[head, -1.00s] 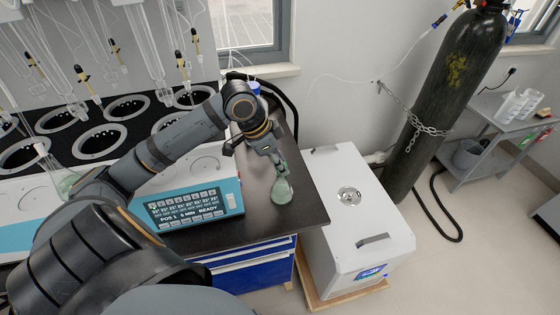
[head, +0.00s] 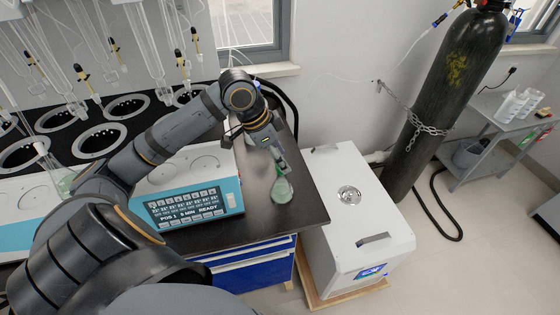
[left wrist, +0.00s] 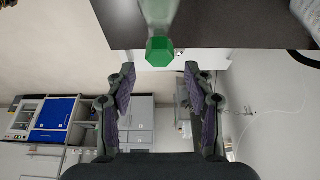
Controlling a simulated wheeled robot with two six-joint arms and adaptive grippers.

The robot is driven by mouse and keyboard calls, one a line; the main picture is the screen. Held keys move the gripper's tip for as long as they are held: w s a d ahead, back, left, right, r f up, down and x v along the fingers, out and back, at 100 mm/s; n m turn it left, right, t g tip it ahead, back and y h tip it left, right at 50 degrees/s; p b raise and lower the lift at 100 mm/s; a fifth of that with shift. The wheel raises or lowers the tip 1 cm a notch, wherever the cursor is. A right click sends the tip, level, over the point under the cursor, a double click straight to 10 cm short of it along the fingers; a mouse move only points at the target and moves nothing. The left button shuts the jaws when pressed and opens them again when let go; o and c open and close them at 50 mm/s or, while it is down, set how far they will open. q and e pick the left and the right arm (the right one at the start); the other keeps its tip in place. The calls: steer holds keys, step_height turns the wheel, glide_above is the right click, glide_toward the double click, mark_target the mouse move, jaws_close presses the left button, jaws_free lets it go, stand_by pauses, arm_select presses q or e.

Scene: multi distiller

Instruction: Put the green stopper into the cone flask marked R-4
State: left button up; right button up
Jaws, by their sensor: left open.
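A green-tinted cone flask (head: 282,192) stands upright on the dark bench near its right end. A green hexagonal stopper (left wrist: 159,52) shows in the left wrist view, in line with the flask's neck (left wrist: 158,16), and looks seated in it. No mark can be read on the flask. My left gripper (head: 281,163) is just above the flask in the head view. In the left wrist view its fingers (left wrist: 159,72) are spread apart with nothing between them, and the stopper lies just beyond the fingertips. My right gripper is not in view.
A white and teal heater unit (head: 190,205) with a lit display stands left of the flask. The bench's right edge (head: 322,190) is close by.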

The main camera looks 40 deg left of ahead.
arm_select(q)
step_height(320, 180, up, 8)
steer(key=shift+f, duration=0.15)
stand_by(0.7)
